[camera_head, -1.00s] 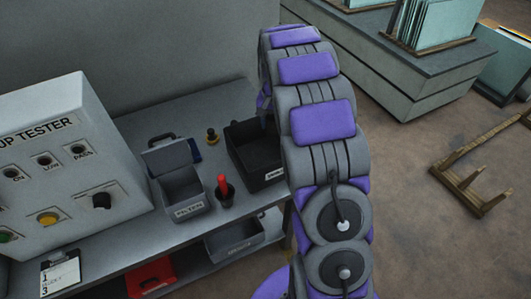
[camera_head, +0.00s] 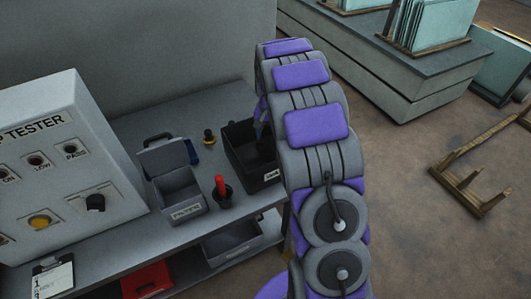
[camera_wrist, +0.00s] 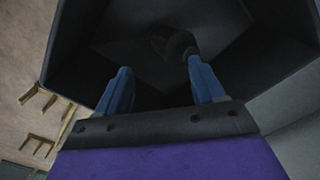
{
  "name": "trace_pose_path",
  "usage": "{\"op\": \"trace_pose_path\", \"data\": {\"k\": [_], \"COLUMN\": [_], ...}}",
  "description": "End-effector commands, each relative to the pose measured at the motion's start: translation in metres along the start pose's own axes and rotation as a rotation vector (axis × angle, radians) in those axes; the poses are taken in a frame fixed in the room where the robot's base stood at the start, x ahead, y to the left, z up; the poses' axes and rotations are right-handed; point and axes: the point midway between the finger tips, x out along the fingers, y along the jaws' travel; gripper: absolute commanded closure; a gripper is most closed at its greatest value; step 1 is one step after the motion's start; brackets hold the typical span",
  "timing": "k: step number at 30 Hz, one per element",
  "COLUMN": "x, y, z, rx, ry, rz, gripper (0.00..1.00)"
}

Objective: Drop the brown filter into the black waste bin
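The black waste bin (camera_head: 243,168) stands at the right end of the grey bench, with a small label on its front. My gripper (camera_head: 262,118) points down into it, mostly hidden by my arm in the head view. In the wrist view, the two blue fingers of my gripper (camera_wrist: 160,75) are spread apart over the open bin (camera_wrist: 80,45). A dark brownish lump, apparently the brown filter (camera_wrist: 177,45), shows inside the bin beyond the fingertips, close to the right finger. I cannot tell whether it touches that finger.
The tester panel (camera_head: 65,165) fills the left. A wooden frame (camera_head: 465,175) lies on the open floor at right.

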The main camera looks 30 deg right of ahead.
Motion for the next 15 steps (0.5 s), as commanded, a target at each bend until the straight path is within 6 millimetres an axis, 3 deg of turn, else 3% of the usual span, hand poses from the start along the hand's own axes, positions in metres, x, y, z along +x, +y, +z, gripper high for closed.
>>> {"op": "trace_pose_path", "data": {"k": [3,11,15], "x": [0.000,-0.001,-0.013], "y": [0.000,0.000,0.000], "z": [0.000,0.000,-0.001], "rx": [0.000,0.000,0.000], "ry": [0.000,0.000,0.002], "rz": [0.000,0.000,-0.001], "gripper": [0.21,0.21,0.21]}}
